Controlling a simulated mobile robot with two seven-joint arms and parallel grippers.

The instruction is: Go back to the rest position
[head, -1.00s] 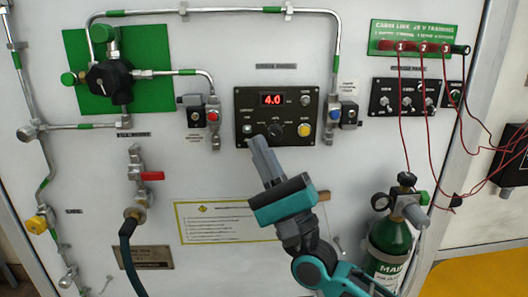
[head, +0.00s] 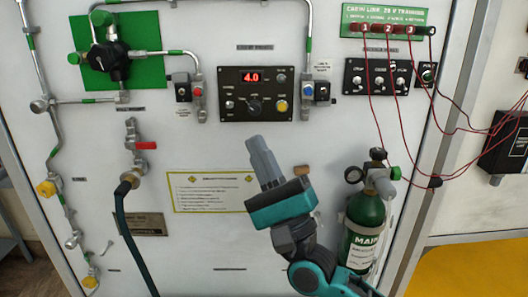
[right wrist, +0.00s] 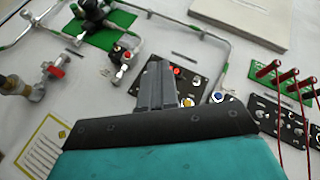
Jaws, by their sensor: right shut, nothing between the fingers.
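My right gripper (head: 263,150) is shut and empty in the head view, in front of the white panel just below the black control box (head: 255,93) with its red 4.0 display. It appears apart from the box. In the right wrist view the shut grey fingers (right wrist: 155,85) overlap part of the same control box (right wrist: 183,82); its yellow button shows just right of them. My left gripper is in neither view.
The green cylinder (head: 364,230) with its gauge stands right of my right arm. Red cables (head: 372,105) hang from the green terminal strip (head: 385,27). A red-handled valve (head: 143,146) with a dark hose is at left. The panel around the yellow-bordered label (head: 213,192) is flat.

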